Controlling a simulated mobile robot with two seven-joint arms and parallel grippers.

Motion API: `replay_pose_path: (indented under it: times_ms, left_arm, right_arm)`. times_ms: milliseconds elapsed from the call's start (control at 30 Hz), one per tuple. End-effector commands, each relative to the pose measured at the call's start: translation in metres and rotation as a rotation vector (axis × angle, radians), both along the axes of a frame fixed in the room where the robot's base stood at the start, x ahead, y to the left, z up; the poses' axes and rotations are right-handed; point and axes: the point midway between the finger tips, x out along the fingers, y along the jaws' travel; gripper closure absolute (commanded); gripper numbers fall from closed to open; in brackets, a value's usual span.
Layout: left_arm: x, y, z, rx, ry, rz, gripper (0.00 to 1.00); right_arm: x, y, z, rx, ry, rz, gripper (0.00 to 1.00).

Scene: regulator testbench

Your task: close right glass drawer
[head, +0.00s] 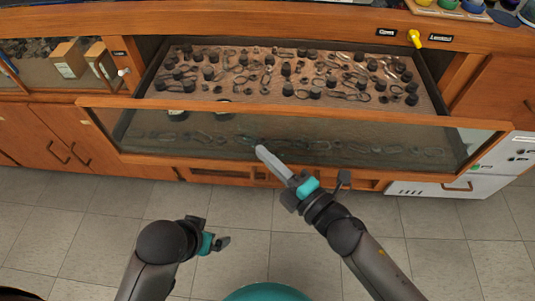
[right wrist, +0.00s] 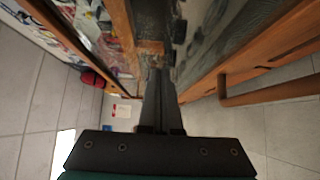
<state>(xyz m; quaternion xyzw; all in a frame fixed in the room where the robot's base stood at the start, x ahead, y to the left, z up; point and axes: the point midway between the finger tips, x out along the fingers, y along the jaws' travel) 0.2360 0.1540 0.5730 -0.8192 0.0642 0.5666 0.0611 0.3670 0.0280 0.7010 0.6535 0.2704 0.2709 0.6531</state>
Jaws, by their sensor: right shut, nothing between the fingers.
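The right glass drawer (head: 300,113) is pulled out in the head view, with a wooden frame and a glass front panel. Inside lie many dark round pieces and looped parts in rows. My right gripper (head: 262,152) is shut and empty, its fingertips in front of the glass panel; I cannot tell whether they touch it. In the right wrist view its fingers (right wrist: 157,80) are together, between wooden edges, with a wooden rail (right wrist: 265,60) to the right. My left gripper (head: 222,243) hangs low, away from the drawer; its jaws are too small to judge.
A left glass compartment (head: 60,75) holds boxes. A yellow knob (head: 414,38) sits by two small labels on the counter front. A white unit (head: 460,185) stands low at right. Wooden cabinet doors (head: 60,145) are at left. The tiled floor (head: 90,220) is clear.

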Motion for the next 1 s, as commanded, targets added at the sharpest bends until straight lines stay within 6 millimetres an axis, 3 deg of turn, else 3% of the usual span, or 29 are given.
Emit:
replay_pose_path:
  times_ms: [667, 867, 1000]
  left_arm:
    - [0.000, 0.000, 0.003, -0.001, -0.004, 0.001, 0.00]
    - [0.000, 0.000, 0.003, -0.001, -0.003, 0.001, 0.00]
    - [-0.001, 0.000, 0.002, -0.001, -0.002, 0.001, 0.00]
  right_arm:
    - [0.013, 0.000, 0.001, -0.001, -0.001, 0.000, 1.00]
    - [0.041, -0.001, 0.001, -0.002, -0.004, -0.002, 1.00]
    - [0.073, -0.001, 0.001, -0.003, -0.004, -0.003, 1.00]
